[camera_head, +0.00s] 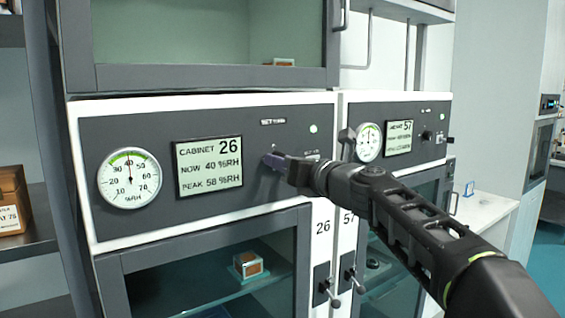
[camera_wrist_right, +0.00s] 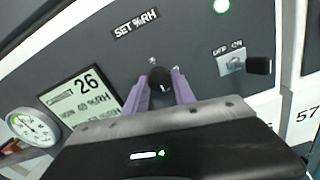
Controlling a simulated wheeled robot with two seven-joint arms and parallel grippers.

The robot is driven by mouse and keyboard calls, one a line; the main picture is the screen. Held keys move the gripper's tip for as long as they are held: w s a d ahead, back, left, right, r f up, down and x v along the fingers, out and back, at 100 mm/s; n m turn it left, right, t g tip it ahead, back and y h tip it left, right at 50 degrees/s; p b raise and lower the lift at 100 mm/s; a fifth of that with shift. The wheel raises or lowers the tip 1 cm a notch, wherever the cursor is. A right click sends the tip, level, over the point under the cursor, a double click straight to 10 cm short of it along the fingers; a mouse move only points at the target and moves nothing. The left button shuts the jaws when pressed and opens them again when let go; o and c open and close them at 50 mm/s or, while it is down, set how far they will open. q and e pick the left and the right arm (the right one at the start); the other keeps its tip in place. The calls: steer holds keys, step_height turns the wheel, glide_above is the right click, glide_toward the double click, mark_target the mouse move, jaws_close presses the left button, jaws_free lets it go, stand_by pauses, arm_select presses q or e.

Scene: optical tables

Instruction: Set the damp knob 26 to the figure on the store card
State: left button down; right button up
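The damp knob 26 (camera_wrist_right: 160,80) is a dark round knob under a "SET %RH" label on the cabinet 26 panel (camera_head: 255,145). My right gripper (camera_wrist_right: 162,88) has its purple fingers on both sides of this knob, seemingly touching it. In the head view the right gripper (camera_head: 275,160) hides most of the knob. The cabinet display (camera_head: 208,165) reads 26, NOW 40 %RH, PEAK 58 %RH. The round gauge (camera_head: 130,178) points near 40. I cannot make out a store card for 26. My left gripper is not in view.
An off/on switch (camera_wrist_right: 235,64) sits right of the knob, close to my fingers. Cabinet 57 (camera_head: 400,140) has a similar panel at the right. A box (camera_head: 12,215) with a cut-off label stands on a shelf at the left. A small boxed item (camera_head: 248,265) is behind the glass below.

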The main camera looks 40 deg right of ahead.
jaws_close()
steer(key=shift+n, duration=0.4)
steer(key=shift+n+b, duration=6.65)
steer(key=shift+n, duration=11.05)
